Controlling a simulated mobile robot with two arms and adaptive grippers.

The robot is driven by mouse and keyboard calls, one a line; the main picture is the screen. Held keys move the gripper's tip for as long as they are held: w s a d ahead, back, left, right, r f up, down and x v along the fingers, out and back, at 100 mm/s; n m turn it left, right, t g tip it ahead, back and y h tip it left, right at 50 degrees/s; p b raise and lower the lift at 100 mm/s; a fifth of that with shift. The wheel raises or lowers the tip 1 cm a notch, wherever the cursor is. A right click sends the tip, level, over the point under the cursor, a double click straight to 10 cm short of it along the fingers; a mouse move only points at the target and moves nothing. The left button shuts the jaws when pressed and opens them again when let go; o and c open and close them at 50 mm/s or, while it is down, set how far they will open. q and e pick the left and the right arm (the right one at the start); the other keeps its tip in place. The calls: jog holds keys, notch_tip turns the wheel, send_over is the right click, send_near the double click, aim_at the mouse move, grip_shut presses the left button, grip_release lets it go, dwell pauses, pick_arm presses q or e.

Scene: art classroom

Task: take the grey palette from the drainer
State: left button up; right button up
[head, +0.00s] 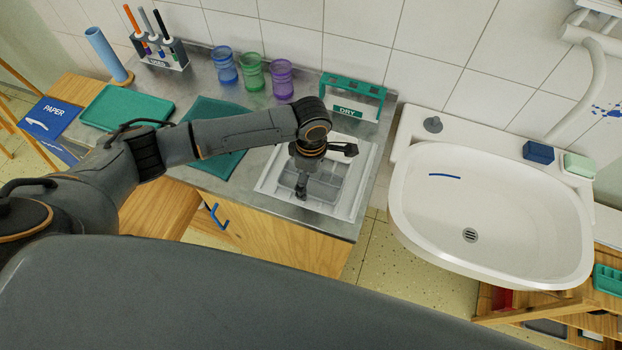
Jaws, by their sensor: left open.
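The white drainer (359,186) stands on the grey counter, left of the sink. The grey palette (327,187) lies in it, partly hidden by my left gripper. My left arm reaches in from the left over the counter. My left gripper (322,172) is directly above the drainer, open, with one finger to the right and one pointing down toward the palette. I cannot tell whether a finger touches the palette. My right gripper is out of view.
Behind the drainer stands a green rack marked DRY (352,96). Blue, green and purple cups (253,73) stand along the wall. A green tray (127,107) and a dark green mat (215,119) lie left. The white sink (490,212) is on the right.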

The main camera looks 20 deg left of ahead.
pick_arm(q)
jog(key=shift+f, duration=0.25)
jog(key=c, duration=1.2)
jog(key=shift+o, duration=0.2)
jog(key=shift+r, duration=0.15)
